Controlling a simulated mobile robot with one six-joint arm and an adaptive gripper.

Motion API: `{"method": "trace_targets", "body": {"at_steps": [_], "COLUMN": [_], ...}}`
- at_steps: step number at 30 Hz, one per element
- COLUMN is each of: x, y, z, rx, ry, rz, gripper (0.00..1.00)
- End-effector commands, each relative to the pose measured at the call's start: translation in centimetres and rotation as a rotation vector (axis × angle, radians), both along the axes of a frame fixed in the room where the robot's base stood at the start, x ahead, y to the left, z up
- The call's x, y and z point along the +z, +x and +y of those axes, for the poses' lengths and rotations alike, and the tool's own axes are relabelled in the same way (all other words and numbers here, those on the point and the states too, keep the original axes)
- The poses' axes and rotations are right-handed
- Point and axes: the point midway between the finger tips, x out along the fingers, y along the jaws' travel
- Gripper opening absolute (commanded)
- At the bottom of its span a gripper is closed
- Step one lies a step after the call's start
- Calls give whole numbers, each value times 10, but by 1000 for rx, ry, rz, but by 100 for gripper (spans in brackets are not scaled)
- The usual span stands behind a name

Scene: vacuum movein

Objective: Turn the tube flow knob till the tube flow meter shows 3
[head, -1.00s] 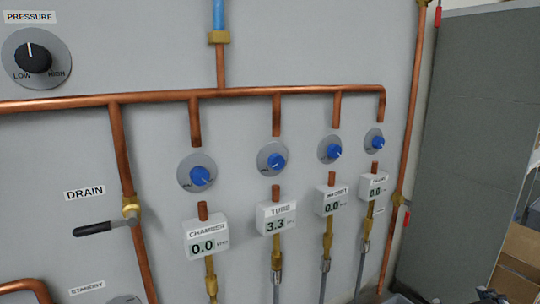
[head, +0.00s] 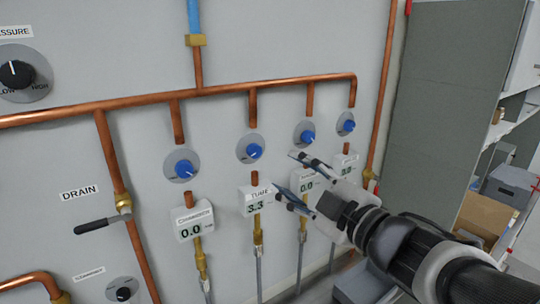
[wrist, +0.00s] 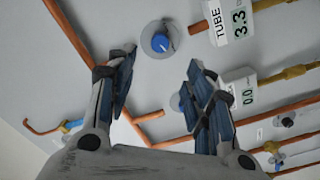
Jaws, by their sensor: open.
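The tube flow knob (head: 250,149) is a blue knob on a round grey plate, second from the left in its row in the head view. It also shows at the top middle of the wrist view (wrist: 160,42). The tube flow meter (head: 258,199) below it is a white box labelled TUBE; it reads 3.3, clearest in the wrist view (wrist: 238,20). My gripper (head: 287,174) is open and empty, with its fingers apart. In the head view it is to the right of and below the knob, not touching it. In the wrist view the knob lies beyond the gap between the fingertips.
Other blue knobs flank the tube knob: the chamber knob (head: 184,167) on the left, another (head: 304,132) on the right. The chamber meter (head: 193,221) reads 0.0. Copper pipes (head: 222,90) run along the panel. The drain handle (head: 100,224) sticks out at left.

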Motion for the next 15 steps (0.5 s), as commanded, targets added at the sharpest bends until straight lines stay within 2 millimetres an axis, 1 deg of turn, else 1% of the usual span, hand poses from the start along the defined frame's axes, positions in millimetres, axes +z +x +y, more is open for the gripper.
{"method": "trace_targets", "body": {"at_steps": [1,9,15], "x": [-2,-2,-1], "y": [9,59,88], "z": [9,42,61], "rx": [6,4,1], "ry": [1,1,1], "rz": [3,3,2], "gripper": [48,48,48]}}
